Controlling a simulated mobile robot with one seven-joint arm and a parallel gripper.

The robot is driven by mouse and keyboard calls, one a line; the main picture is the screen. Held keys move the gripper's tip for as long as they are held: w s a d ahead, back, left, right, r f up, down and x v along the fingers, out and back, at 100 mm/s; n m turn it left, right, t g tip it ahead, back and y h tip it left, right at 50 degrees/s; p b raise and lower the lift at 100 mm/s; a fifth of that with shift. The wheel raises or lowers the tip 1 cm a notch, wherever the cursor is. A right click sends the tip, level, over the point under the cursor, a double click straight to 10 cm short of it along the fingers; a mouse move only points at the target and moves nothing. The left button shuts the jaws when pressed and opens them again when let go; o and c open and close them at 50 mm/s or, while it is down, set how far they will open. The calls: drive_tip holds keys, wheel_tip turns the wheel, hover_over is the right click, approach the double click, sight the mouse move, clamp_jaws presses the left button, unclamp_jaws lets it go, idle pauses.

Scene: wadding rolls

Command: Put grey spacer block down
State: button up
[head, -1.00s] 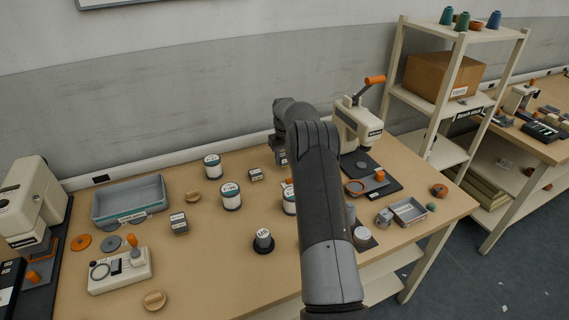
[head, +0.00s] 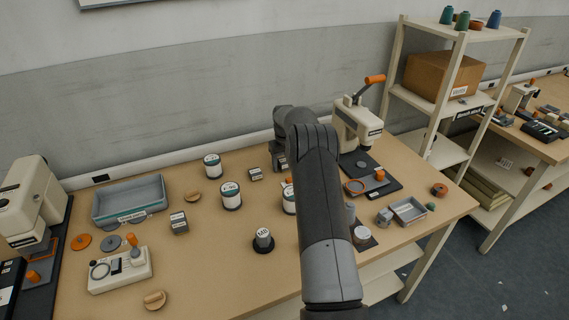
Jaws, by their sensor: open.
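A grey block with a white label (head: 179,223) stands on the table left of centre. A smaller dark grey labelled block (head: 255,174) stands farther back, left of my gripper. The labels are too small to read, so I cannot tell which is the spacer block. My gripper (head: 279,160) is low over the back of the table, beyond my arm. It is open, and its fingertips are mostly hidden. I see nothing held in it.
White labelled rolls (head: 231,196) stand mid-table, one partly behind my arm. A dark-based cylinder (head: 263,240) is nearer. A grey tray (head: 157,188) lies at the left, a lever press (head: 358,122) at the right. Bare tabletop shows left of centre.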

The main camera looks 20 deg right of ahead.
drive_tip(key=shift+r, duration=0.15)
wheel_tip(320, 180, up, 12)
drive_tip(key=s+a+r+t, duration=0.1)
drive_tip(key=s+a+r, duration=0.7)
drive_tip(key=s+r, duration=0.25)
drive_tip(key=s+a+r+t, duration=0.2)
drive_tip(key=s+a+r, duration=0.5)
drive_tip(key=s+r, duration=0.3)
drive_tip(key=s+a+r+t, duration=0.1)
drive_tip(key=s+a, duration=0.1)
drive_tip(key=s, duration=0.4)
drive_tip(key=s+a+r, duration=0.2)
drive_tip(key=s+a, duration=0.1)
drive_tip(key=s, duration=0.4)
drive_tip(key=s+a+f, duration=0.1)
drive_tip(key=s+f, duration=0.2)
drive_tip(key=s, duration=0.4)
drive_tip(key=s+a+f+t, duration=0.1)
drive_tip(key=s+f, duration=0.3)
drive_tip(key=s, duration=0.4)
drive_tip(key=shift+s+a+t, duration=0.25)
drive_tip(key=shift+a+t, duration=0.05)
drive_tip(key=shift+a, duration=0.2)
drive_tip(key=shift+o, duration=0.5)
